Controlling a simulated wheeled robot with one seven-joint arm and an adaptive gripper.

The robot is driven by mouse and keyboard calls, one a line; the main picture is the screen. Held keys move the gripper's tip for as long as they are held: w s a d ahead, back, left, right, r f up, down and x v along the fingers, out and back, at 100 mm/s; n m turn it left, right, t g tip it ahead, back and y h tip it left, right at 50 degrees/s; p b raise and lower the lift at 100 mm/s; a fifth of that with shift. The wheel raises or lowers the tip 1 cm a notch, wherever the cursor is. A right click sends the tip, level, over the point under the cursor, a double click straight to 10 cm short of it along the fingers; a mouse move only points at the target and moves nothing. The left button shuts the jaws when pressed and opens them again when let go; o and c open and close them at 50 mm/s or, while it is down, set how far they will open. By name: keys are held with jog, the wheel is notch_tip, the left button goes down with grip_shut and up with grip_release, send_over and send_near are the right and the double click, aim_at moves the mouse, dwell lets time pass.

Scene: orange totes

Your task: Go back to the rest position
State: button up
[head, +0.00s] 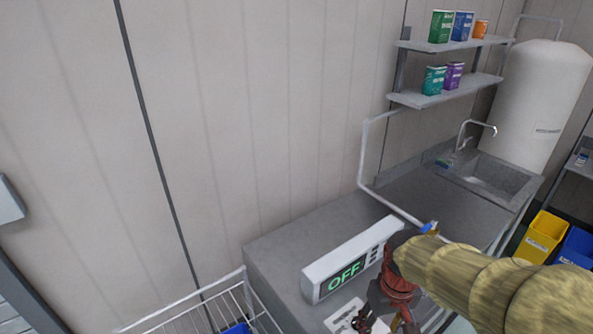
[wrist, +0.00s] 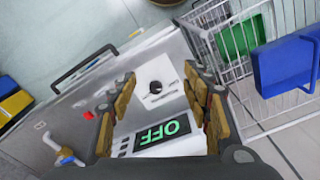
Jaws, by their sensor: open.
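My gripper (head: 378,318) is low in the head view, over the grey counter (head: 282,250), with its fingers pointing down. In the wrist view my gripper (wrist: 160,78) is open, with its fingers apart and nothing between them. A white box with a green "OFF" display (head: 343,284) stands on the counter beside my gripper. The "OFF" display also shows in the wrist view (wrist: 165,132). A white plate with a dark round knob (wrist: 157,86) lies beyond the fingertips; whether they touch it I cannot tell. Part of the plate is hidden by the fingers.
A wire cart (head: 236,298) stands at the counter's left end; a green bin (wrist: 240,38) and a blue bin (wrist: 286,65) show there. A pipe frame (head: 365,150), sink (head: 487,178) and wall shelves (head: 450,92) are behind. Yellow (head: 541,238) and blue bins are right.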

jog(key=s+r+m+t+b, duration=0.1)
jog(key=s+r+t+b, duration=0.4)
jog(key=s+b, duration=0.2)
jog(key=shift+s+r+m, duration=0.3)
jog(key=shift+s+m, duration=0.1)
jog(key=shift+s, duration=0.75)
